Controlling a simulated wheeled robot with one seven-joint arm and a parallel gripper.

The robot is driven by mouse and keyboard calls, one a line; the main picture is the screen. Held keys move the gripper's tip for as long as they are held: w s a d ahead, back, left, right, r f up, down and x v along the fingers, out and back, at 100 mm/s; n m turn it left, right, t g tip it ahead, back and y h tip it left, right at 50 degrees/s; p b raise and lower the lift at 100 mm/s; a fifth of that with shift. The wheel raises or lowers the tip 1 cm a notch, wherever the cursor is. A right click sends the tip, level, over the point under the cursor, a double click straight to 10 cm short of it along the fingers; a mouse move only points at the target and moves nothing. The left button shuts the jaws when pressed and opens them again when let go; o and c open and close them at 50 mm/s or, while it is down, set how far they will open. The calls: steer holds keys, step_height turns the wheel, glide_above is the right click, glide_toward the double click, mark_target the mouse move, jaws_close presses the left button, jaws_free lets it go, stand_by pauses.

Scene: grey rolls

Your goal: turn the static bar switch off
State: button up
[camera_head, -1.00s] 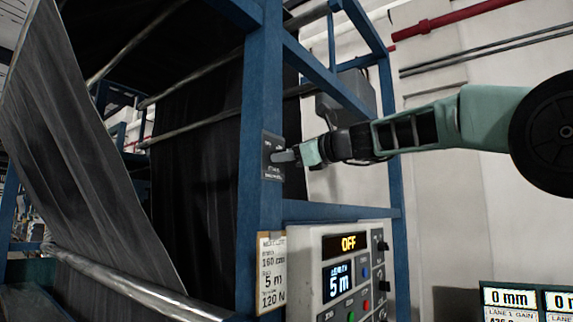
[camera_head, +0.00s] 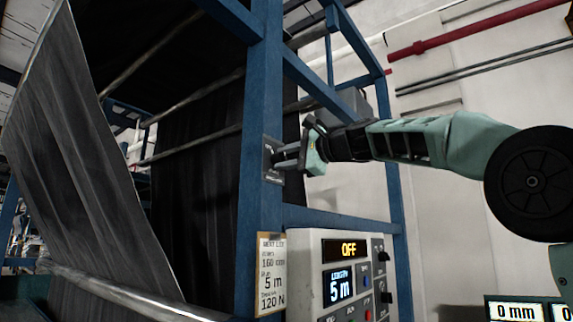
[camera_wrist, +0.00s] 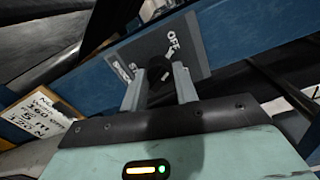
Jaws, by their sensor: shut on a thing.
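The static bar switch is a dark plate (camera_head: 272,158) on the blue upright post, with a black knob (camera_wrist: 159,74) showing in the wrist view. White lettering on the plate (camera_wrist: 196,42) includes OFF, at the upper right of the knob. My gripper (camera_wrist: 158,88) has its two grey fingers on either side of the knob, shut on it. In the head view, my gripper (camera_head: 277,161) reaches the plate from the right and its fingers hide the knob. A small pale mark shows on the knob, but I cannot tell surely which label it points to.
A control panel (camera_head: 310,285) with a lit OFF display and a 5 m display stands below. A paper card (camera_head: 271,275) hangs on the post beside it. Blue frame bars (camera_head: 330,222) surround the switch. Dark sheet material (camera_head: 75,160) hangs at left.

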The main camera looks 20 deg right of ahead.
steer(key=shift+f+n+b, duration=0.1)
steer(key=shift+n+b, duration=0.3)
steer(key=shift+n, duration=0.7)
steer(key=o, duration=1)
steer(key=shift+c, duration=0.2)
steer(key=shift+s, duration=0.15)
steer(key=b+v, duration=0.6)
steer(key=v, duration=1.1)
steer(key=shift+b, duration=0.4)
steer(key=shift+d, duration=0.1)
